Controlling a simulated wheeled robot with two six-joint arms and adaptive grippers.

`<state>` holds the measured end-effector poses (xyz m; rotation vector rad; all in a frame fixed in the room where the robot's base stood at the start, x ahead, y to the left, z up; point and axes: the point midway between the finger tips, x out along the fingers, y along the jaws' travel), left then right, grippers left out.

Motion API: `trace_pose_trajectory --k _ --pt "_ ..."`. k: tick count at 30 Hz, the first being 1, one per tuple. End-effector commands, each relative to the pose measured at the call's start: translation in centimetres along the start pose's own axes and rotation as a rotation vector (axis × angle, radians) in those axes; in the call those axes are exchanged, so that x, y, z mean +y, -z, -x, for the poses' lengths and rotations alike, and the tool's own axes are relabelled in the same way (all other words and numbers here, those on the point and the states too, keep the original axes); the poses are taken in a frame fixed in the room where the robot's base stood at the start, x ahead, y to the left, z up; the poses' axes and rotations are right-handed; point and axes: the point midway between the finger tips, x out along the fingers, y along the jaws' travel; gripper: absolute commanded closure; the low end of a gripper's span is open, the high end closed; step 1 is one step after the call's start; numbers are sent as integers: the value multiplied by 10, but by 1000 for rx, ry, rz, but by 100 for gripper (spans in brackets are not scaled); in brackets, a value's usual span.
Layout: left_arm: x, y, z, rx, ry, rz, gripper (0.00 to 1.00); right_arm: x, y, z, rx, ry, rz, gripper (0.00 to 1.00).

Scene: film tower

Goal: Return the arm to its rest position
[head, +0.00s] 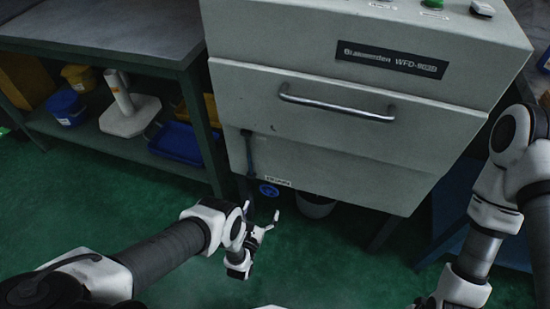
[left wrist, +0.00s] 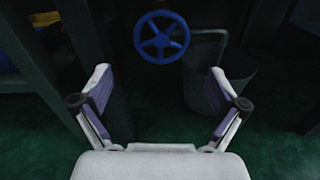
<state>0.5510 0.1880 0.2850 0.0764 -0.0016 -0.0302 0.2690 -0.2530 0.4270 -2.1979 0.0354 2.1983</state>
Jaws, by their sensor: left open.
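My left gripper (head: 262,225) is low in front of the grey machine (head: 330,130), over the green floor. It is open and empty. In the left wrist view its two fingers (left wrist: 160,100) stand wide apart with nothing between them. A blue handwheel (left wrist: 161,37) shows beyond the fingertips, apart from them; it also shows under the machine in the head view (head: 269,190). My right arm shows at the right edge of the head view; its gripper is out of the picture.
The machine has a front drawer with a metal handle (head: 337,104). A bucket (left wrist: 220,88) stands beneath it, right of the handwheel. At left is a workbench (head: 110,30) with bins and a white stand (head: 128,106) on its lower shelf. The green floor (head: 330,265) between my arms is clear.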

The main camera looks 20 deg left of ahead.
Motion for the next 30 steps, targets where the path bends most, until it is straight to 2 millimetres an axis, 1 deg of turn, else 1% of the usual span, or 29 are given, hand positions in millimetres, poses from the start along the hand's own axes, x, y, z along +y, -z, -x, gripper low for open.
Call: trace_pose_trajectory --k 5,8,11,14,15,17,18,20,21,23,24,26,27,29,30 --pt "0 0 0 3 1 -6 3 0 0 0 0 0 0 100" --pt "4 2 -2 49 8 -99 3 0 0 0 0 0 0 100" --pt "12 7 -1 174 50 -357 3 0 0 0 0 0 0 100" --pt "25 11 11 351 170 -742 3 0 0 0 0 0 0 100" --pt "31 11 19 419 244 -906 3 0 0 0 0 0 0 100" --pt "39 8 37 507 383 -1141 3 0 0 0 0 0 0 100" --pt "44 4 51 554 491 -1289 3 0 0 0 0 0 0 100" --pt "51 -6 75 602 677 -1497 3 0 0 0 0 0 0 100" --pt "55 -14 94 616 812 -1619 3 0 0 0 0 0 0 100" --pt "59 -28 121 609 1017 -1774 3 0 0 0 0 0 0 100" --pt "62 -37 139 588 1150 -1857 3 0 0 0 0 0 0 100" --pt "64 -52 165 537 1339 -1955 3 0 0 0 0 0 0 100" --pt "65 -63 181 492 1459 -2006 3 0 0 0 0 0 0 100" --pt "66 -79 205 410 1628 -2064 3 0 0 0 0 0 0 100" --pt "67 -90 220 346 1735 -2092 3 0 0 0 0 0 0 100"
